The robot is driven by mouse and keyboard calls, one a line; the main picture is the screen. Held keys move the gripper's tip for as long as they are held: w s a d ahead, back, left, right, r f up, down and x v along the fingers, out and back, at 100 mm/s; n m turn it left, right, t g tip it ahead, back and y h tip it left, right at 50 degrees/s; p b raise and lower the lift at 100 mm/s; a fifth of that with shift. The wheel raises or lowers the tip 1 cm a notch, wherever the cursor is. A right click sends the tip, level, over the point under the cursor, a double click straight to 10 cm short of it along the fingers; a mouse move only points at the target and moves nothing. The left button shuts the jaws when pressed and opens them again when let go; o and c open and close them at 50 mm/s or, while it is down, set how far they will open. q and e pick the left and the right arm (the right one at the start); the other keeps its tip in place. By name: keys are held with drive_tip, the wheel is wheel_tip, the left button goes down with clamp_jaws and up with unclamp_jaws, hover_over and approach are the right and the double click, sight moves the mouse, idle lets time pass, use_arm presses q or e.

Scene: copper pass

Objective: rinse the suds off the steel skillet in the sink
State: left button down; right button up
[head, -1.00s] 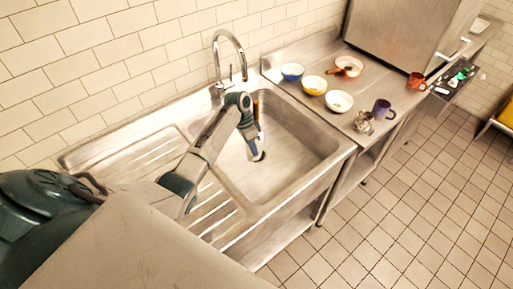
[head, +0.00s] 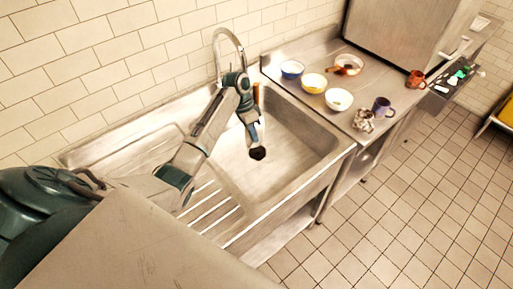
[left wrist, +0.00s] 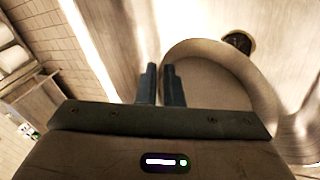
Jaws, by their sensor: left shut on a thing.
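My left gripper (head: 254,140) reaches down into the steel sink (head: 315,148), below the tap (head: 229,45). In the left wrist view its two dark fingers (left wrist: 161,72) are close together at the edge of a round, shallow, brownish pan, which I take to be the skillet (left wrist: 215,82). The gripper is shut on it. In the head view the pan is mostly hidden by my wrist; a thin orange-brown strip beside the wrist may be part of it. No suds can be made out. My right gripper is not in view.
The dark drain (head: 257,154) lies in the basin floor. The ribbed drainboard (head: 212,208) is left of the basin.

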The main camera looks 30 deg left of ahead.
use_arm(q)
drive_tip(key=shift+r, duration=2.8)
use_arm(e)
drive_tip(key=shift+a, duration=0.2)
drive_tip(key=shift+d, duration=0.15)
use_arm(q)
drive_tip(key=shift+w, duration=0.1)
